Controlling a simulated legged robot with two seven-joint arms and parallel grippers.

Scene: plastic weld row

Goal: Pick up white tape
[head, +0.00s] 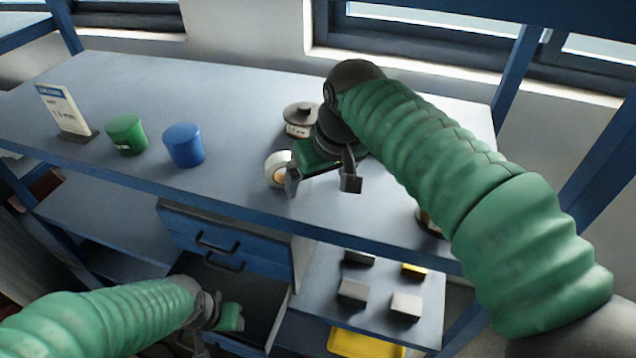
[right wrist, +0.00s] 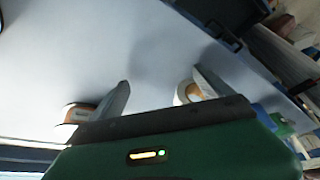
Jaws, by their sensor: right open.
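The white tape (head: 277,170), a white roll with an orange-brown core, stands on the bench top. In the right wrist view the tape (right wrist: 184,92) shows close beside the right-hand finger, which partly overlaps it. My right gripper (head: 321,183) is open and empty, low over the bench, with its left finger next to the roll. Its two fingers also show in the right wrist view (right wrist: 162,88). Whether a finger touches the tape I cannot tell. My left gripper (head: 215,335) is low by the open drawer, its fingers unclear.
A green can (head: 126,135), a blue can (head: 184,145) and a sign (head: 64,110) stand left on the bench. A lidded tin (head: 299,118) stands behind my right gripper. Another can (head: 428,222) is partly hidden by my right arm. Small blocks (head: 353,291) lie on the lower shelf.

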